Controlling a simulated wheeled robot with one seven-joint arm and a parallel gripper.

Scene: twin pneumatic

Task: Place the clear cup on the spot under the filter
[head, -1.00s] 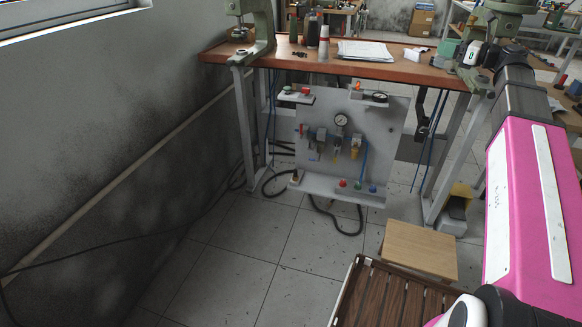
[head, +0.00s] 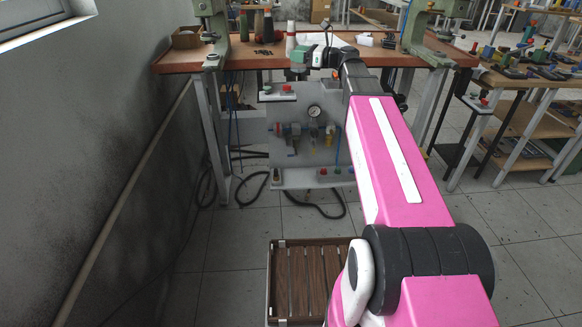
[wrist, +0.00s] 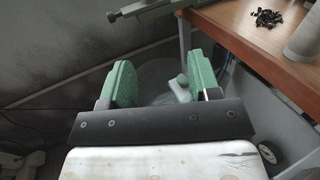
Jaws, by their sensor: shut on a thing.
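My gripper (wrist: 161,66) shows in the wrist view with its two green fingers on either side of a faint clear cup (wrist: 152,76). The cup is see-through and its outline is hard to make out. In the head view my gripper (head: 306,55) is at the bench's front edge, above the grey pneumatic panel (head: 300,155); the cup cannot be made out there. A filter unit with a yellowish bowl (head: 330,135) is on the panel, right of other fittings. A ledge (head: 295,181) with small buttons runs along the panel's bottom. The spot itself cannot be made out.
The wooden bench top (head: 265,57) overhangs the panel and carries bottles and small black parts (wrist: 268,18). A round gauge (head: 314,111) and a small upper ledge (head: 277,92) stick out from the panel. A slatted wooden crate (head: 275,280) is on the floor in front.

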